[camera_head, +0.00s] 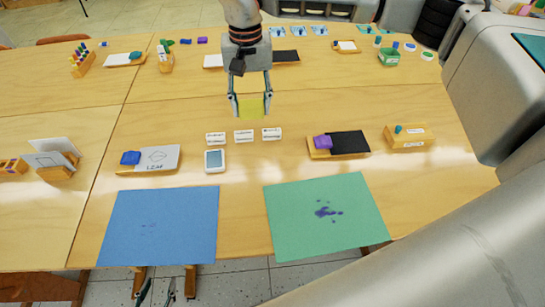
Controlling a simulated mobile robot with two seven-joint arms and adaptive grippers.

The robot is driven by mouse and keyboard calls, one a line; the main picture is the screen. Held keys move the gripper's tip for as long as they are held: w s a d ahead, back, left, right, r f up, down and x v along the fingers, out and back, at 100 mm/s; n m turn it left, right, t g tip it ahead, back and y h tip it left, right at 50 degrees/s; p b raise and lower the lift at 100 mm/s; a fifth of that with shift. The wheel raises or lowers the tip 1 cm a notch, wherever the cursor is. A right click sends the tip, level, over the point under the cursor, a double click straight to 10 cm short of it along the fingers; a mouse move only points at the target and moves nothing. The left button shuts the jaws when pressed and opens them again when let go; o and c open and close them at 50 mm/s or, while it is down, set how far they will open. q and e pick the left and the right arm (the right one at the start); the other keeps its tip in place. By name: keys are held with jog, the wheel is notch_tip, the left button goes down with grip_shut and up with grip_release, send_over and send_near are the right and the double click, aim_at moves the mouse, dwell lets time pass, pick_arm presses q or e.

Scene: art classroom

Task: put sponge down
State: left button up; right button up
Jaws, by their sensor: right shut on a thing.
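My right gripper (250,104) hangs over the middle of the wooden table, pointing down toward the near edge. It is shut on a yellow-green sponge (251,107), held between its two fingertips. I cannot tell whether the sponge touches the table. My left gripper (157,291) is low in the view, beyond the table's near edge. Only its dark fingertips show, apart, with nothing between them.
Small white cards (244,135) and a white device (215,161) lie near the sponge. Blue (160,226) and green (325,235) sheets cover the front.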

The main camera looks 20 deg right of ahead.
aim_at(260, 160)
jog(key=shift+w+d+r, duration=0.1)
jog(key=shift+d+r, duration=0.1)
jog(key=shift+d, duration=0.45)
jog(key=shift+d+f, duration=0.1)
jog(key=shift+f, duration=0.2)
notch_tip(260, 160, down, 19)
jog(key=shift+f+b, duration=0.1)
jog(key=shift+b, duration=0.35)
jog(key=shift+f, duration=0.1)
jog(key=shift+f, duration=0.1)
jog(key=o, duration=1.1)
jog(key=shift+c, duration=0.2)
notch_tip(260, 160, up, 12)
jog(key=shift+r, duration=0.2)
